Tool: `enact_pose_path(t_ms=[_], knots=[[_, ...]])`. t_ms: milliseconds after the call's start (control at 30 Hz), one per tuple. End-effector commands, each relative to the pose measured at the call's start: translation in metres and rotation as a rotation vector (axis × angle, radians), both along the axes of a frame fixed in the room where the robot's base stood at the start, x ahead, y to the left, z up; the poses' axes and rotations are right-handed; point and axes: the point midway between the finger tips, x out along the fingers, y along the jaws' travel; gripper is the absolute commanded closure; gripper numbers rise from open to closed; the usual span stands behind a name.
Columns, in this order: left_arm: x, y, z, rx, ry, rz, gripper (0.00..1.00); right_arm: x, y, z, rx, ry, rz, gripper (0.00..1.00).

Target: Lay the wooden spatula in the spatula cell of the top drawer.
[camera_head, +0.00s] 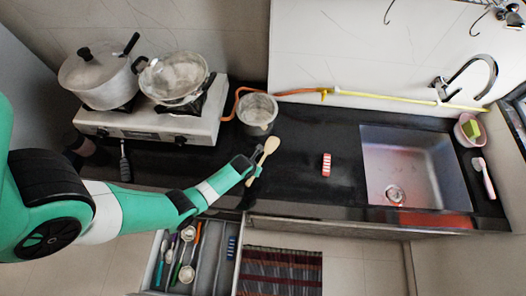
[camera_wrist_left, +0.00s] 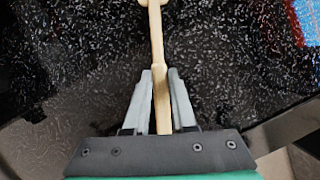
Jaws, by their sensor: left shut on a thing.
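The wooden spatula (camera_head: 268,150) is in the grip of my left gripper (camera_head: 253,168), above the black counter near its front edge. In the left wrist view the jaws (camera_wrist_left: 160,98) are shut on the spatula's handle (camera_wrist_left: 157,50), which points away from the wrist. The spatula's head is mostly cut off at the top of that view. The open top drawer (camera_head: 207,262) is below the counter front, left of the mat. Its left cell holds several utensils, a middle cell looks empty, and a right cell holds a blue item (camera_head: 231,246). My right gripper is not in view.
A metal pot (camera_head: 258,113) stands on the counter just behind the spatula. A stove (camera_head: 150,125) with two pans is at the left. A red-and-white item (camera_head: 326,164) lies right of the spatula, before the sink (camera_head: 408,165). A striped mat (camera_head: 281,270) is on the floor.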

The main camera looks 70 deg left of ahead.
Motion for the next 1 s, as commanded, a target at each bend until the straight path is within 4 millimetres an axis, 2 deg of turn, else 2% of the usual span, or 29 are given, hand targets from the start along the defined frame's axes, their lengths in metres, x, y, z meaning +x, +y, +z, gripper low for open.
enact_pose_path(t_ms=[300, 433, 533, 800, 833, 1000], knots=[[0.000, 0.000, 0.005, 0.000, 0.000, 0.000, 1.00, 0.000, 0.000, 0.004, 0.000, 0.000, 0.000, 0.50], [0.000, 0.000, 0.022, 0.001, -0.002, 0.000, 1.00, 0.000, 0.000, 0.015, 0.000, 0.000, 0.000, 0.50], [0.001, 0.000, 0.045, 0.001, -0.003, 0.000, 1.00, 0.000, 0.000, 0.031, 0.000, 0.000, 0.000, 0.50], [-0.043, -0.035, 0.114, -0.001, 0.002, -0.004, 1.00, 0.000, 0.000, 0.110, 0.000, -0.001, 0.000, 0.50], [-0.052, -0.043, 0.110, -0.002, 0.005, -0.005, 1.00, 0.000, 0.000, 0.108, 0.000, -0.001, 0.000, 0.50], [-0.086, -0.071, 0.125, -0.001, 0.003, -0.006, 1.00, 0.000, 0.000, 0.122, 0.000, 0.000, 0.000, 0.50]])
